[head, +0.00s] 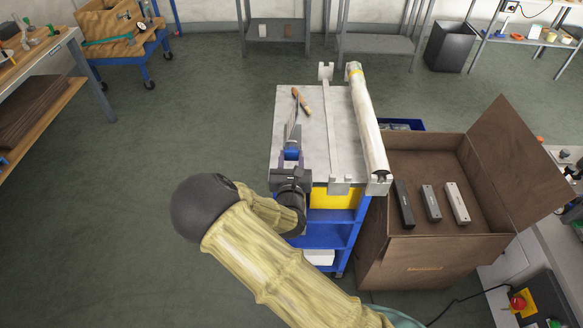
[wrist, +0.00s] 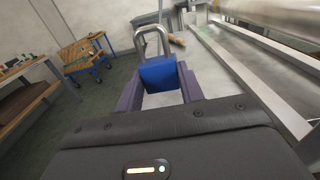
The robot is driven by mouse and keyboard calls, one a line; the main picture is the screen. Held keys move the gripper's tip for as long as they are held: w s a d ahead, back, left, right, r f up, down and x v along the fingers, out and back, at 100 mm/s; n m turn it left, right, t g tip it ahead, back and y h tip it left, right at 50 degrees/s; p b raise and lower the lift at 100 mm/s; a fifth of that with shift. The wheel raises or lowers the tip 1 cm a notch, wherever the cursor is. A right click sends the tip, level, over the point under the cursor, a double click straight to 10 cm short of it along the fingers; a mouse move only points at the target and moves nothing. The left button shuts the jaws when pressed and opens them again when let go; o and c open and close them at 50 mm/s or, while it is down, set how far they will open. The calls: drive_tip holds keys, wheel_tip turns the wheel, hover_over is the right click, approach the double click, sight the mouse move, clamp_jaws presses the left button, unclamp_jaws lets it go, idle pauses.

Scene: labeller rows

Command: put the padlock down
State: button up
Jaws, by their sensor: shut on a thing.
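The padlock (wrist: 158,77) has a blue body and a silver shackle pointing away from my wrist. In the wrist view it sits between the two purple fingers of my gripper (wrist: 160,90), which is shut on it. In the head view my gripper (head: 291,164) is over the front left part of the grey top of a blue cart (head: 315,125), and the padlock (head: 291,154) shows as a small blue patch at its tip. I cannot tell whether the padlock touches the top.
A tool with a wooden handle (head: 301,99) lies just beyond the padlock. A metal rail (head: 330,130) and a long pale roll (head: 367,125) run along the cart's right side. A brown open box (head: 425,160) holding dark and grey bars stands to the right. Some grey top is bare.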

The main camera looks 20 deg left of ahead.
drive_tip(key=shift+f, duration=2.05)
drive_tip(key=shift+f, duration=0.15)
drive_tip(key=o, duration=1.1)
drive_tip(key=b+v, duration=0.1)
drive_tip(key=v, duration=1.1)
